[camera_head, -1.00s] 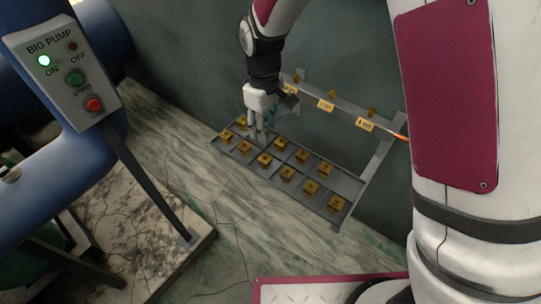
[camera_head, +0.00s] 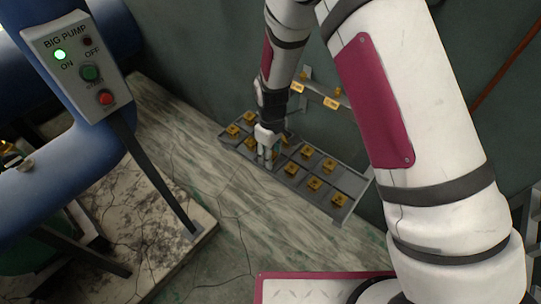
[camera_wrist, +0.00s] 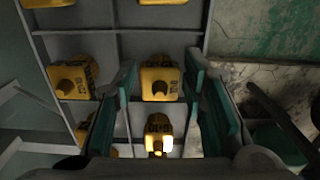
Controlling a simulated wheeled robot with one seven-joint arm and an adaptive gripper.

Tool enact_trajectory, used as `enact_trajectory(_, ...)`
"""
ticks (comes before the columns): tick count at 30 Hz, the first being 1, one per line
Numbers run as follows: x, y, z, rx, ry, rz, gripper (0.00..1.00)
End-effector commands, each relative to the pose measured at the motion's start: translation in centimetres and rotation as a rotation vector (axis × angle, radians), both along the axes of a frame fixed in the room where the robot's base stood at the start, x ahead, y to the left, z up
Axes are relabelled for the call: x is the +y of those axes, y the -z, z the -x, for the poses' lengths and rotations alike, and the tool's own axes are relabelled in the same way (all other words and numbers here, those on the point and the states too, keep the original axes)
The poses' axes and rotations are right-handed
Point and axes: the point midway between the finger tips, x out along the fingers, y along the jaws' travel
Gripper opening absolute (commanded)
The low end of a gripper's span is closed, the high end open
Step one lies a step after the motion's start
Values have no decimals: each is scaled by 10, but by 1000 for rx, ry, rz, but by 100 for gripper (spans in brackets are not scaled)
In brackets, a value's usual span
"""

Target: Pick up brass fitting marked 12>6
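Several brass fittings sit in the compartments of a grey divided tray (camera_head: 357,183) by the wall. Each is a yellow-brown block with a round stub and dark marks. I cannot read the marks, so I cannot tell which is 12>6. My gripper (camera_head: 267,162) points down over the tray and hides part of it. In the wrist view my gripper (camera_wrist: 162,80) is open, with teal pads on its fingers. One fitting (camera_wrist: 160,79) shows between the fingertips, and another (camera_wrist: 158,136) shows lower between the fingers. I cannot tell whether the pads touch either.
A rail with yellow labels (camera_head: 331,103) and small brass parts runs along the wall above the tray. A blue pump with a control box (camera_head: 82,66) stands at left on a cracked slab. The floor (camera_head: 235,215) in front of the tray is clear.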

Motion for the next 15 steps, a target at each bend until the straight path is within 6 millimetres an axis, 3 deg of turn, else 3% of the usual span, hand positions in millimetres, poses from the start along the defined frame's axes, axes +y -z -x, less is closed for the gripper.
enact_trajectory(8,0,3,-1,-1,0,0,38)
enact_trajectory(13,0,3,-1,-1,0,0,2)
enact_trajectory(15,0,3,-1,-1,0,0,0)
